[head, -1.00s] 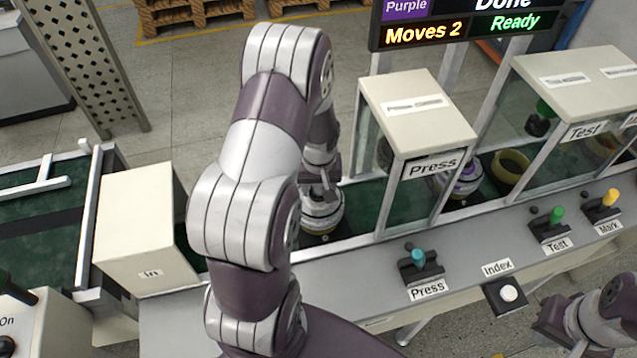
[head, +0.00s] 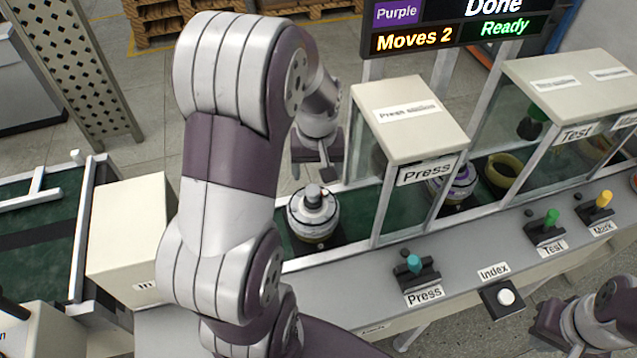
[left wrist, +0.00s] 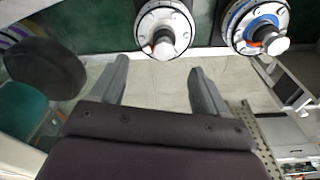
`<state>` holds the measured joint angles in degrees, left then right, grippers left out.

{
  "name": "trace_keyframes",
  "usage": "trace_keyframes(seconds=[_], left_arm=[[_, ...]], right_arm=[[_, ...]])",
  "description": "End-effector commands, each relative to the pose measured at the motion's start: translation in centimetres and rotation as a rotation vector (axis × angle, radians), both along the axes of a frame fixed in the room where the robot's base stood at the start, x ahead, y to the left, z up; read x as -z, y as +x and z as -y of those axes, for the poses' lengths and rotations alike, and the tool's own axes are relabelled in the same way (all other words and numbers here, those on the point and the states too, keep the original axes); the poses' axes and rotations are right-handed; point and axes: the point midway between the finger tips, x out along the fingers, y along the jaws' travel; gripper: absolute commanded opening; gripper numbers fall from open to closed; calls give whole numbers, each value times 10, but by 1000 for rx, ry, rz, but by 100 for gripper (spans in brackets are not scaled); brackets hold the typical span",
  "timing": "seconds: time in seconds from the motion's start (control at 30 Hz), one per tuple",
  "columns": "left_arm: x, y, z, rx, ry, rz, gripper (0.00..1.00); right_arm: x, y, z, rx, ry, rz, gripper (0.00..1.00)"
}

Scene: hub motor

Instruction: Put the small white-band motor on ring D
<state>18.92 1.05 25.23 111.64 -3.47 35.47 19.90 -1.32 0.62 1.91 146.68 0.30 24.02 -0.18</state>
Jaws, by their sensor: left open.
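A motor with a white top (head: 313,212) stands upright on the green belt, left of the Press station. My left gripper (head: 318,172) is open and empty, above and behind this motor, apart from it. In the left wrist view the two open fingers (left wrist: 160,85) point towards a white-topped motor (left wrist: 165,28), with clear space between. A second motor with a blue band (left wrist: 257,25) stands to its right in that view. Band sizes are hard to compare. My right gripper (head: 545,325) is at the lower right, its fingers unclear. No ring marked D is readable.
The glass-sided Press station (head: 410,120) stands just right of the motor. A purple-banded motor (head: 455,188) and a yellow ring (head: 502,174) lie further right. Levers and an Index button (head: 506,297) line the front ledge. A cream box (head: 130,235) is at left.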

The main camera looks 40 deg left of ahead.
Motion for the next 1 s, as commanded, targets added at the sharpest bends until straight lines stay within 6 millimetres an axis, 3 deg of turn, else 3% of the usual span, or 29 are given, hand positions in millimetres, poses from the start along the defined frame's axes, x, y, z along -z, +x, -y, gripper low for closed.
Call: trace_keyframes(seconds=[0.13,0.2,0.3,1.0], left_arm=[[0,-35,77,362,-5,-3,75],[3,-56,102,513,-5,-2,75],[6,-76,120,637,-2,-1,75],[7,-79,121,653,-2,-2,75]], right_arm=[[0,0,0,0,0,0,0],[0,0,0,0,0,0,0],[0,0,0,0,0,0,0],[0,0,0,0,0,0,0]])
